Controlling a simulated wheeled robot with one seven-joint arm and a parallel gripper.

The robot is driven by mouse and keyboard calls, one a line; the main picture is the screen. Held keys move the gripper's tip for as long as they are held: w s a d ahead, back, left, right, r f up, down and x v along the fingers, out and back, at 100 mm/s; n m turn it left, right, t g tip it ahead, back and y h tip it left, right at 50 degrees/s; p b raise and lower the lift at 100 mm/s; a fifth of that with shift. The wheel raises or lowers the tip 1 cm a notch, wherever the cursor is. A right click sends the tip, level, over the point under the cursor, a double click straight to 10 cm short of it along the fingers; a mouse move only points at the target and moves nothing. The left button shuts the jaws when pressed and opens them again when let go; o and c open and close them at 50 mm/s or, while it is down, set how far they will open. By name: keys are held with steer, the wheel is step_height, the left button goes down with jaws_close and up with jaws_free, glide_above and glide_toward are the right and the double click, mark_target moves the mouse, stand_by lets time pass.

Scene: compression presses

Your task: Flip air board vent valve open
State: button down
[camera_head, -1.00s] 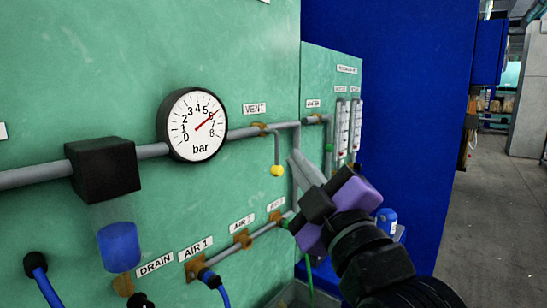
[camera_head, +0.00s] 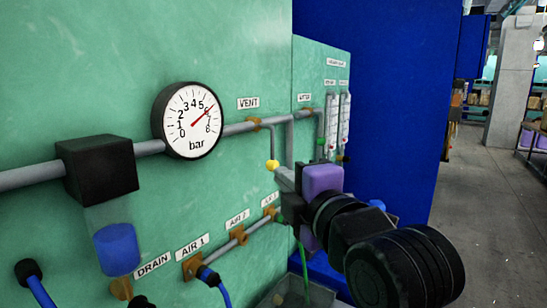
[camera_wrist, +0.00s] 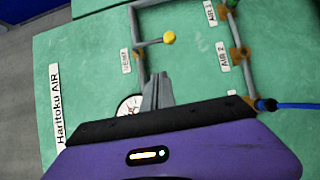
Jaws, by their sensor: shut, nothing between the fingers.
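The vent valve has a grey handle with a yellow knob (camera_head: 272,165) that hangs down from the pipe under the VENT label (camera_head: 248,103). The knob also shows in the wrist view (camera_wrist: 168,38), beyond and slightly right of the fingertips. My gripper (camera_head: 284,174) is just right of and slightly below the knob in the head view. In the wrist view my gripper (camera_wrist: 158,78) has its fingers together, empty. It appears apart from the knob, though the exact depth gap is hard to judge. The air board (camera_head: 225,60) is a green upright panel.
A pressure gauge (camera_head: 187,121) reads about 6 bar left of the valve. A black-topped filter with a blue bowl (camera_head: 117,249) hangs further left. A lower pipe (camera_head: 258,225) carries the AIR outlets, one with a blue hose (camera_head: 213,279). Open floor (camera_head: 490,220) lies at right.

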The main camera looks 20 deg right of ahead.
steer(key=p, duration=0.2)
glide_toward(272, 158)
steer(key=w+a+r, duration=0.2)
steer(key=w+a, duration=0.2)
steer(key=shift+w+d+f+p, duration=0.25)
steer(key=shift+w+d+p, duration=0.35)
steer(key=shift+w+d, duration=0.35)
steer(key=shift+w+d+f, duration=0.1)
steer(key=shift+w+d, duration=0.25)
steer(key=shift+d, duration=0.15)
steer(key=shift+w+d+f+n+b, duration=0.2)
steer(key=shift+n+b, duration=0.1)
steer(key=shift+b, duration=0.25)
